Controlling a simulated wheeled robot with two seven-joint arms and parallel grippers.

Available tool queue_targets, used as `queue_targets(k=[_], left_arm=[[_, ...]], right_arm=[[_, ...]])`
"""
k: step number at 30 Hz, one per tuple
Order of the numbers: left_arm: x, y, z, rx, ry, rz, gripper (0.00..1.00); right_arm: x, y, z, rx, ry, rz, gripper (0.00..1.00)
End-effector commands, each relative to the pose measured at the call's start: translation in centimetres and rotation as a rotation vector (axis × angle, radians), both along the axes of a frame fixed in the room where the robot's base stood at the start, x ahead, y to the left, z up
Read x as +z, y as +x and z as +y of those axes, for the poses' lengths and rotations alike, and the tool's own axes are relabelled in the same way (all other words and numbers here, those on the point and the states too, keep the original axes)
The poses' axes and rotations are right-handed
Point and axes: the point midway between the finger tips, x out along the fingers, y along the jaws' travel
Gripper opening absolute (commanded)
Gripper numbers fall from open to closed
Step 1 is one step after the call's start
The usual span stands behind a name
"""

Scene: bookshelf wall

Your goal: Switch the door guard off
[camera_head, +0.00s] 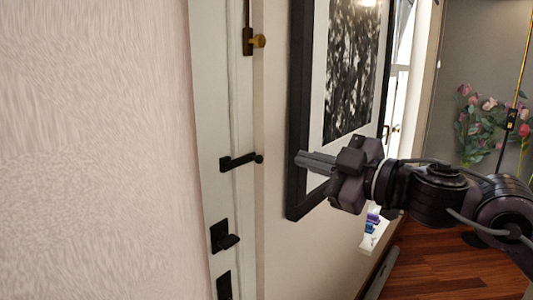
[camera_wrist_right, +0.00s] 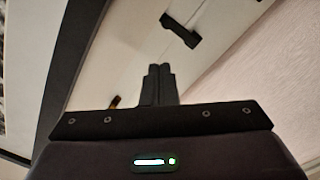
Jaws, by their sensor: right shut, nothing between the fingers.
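The door guard (camera_head: 238,161) is a black bar with a round knob at its right end. It lies across the edge of the white door (camera_head: 215,120) and the frame in the head view. My right gripper (camera_head: 303,160) is shut and empty. In the picture it is to the right of the guard, at about the same height, with a gap between them. In the wrist view the shut fingers (camera_wrist_right: 158,70) point toward the white door area, and a black fitting (camera_wrist_right: 181,30) shows beyond them. I cannot tell surely whether it is the guard. My left gripper is not in view.
A black door handle (camera_head: 226,238) and a lower black plate (camera_head: 224,286) sit below the guard. A black-framed picture (camera_head: 300,110) hangs on the wall behind my right gripper. Flowers (camera_head: 490,120) stand at the right.

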Motion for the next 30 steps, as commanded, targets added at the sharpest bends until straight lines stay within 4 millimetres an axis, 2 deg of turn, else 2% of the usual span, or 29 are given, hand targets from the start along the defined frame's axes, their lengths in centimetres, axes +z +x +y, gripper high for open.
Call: queue_targets(k=[1, 3, 6, 16, 22, 30], left_arm=[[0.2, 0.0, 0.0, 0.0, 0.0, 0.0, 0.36], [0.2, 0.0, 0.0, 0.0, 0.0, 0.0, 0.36], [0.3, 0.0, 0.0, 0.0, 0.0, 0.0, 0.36], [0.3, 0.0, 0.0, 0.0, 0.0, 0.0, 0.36], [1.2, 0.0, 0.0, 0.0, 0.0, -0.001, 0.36], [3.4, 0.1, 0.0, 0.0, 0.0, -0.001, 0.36]], right_arm=[[0.8, -1.3, 0.5, 0.01, -0.028, -0.021, 0.0], [1.3, -2.5, 0.9, 0.02, -0.051, -0.033, 0.0], [1.5, -3.3, 1.2, 0.026, -0.068, -0.042, 0.0], [1.6, -3.4, 1.3, 0.027, -0.068, -0.043, 0.0], [1.8, -2.3, 2.4, 0.03, -0.064, -0.042, 0.0], [2.0, 1.5, 6.5, 0.031, -0.064, -0.042, 0.0]])
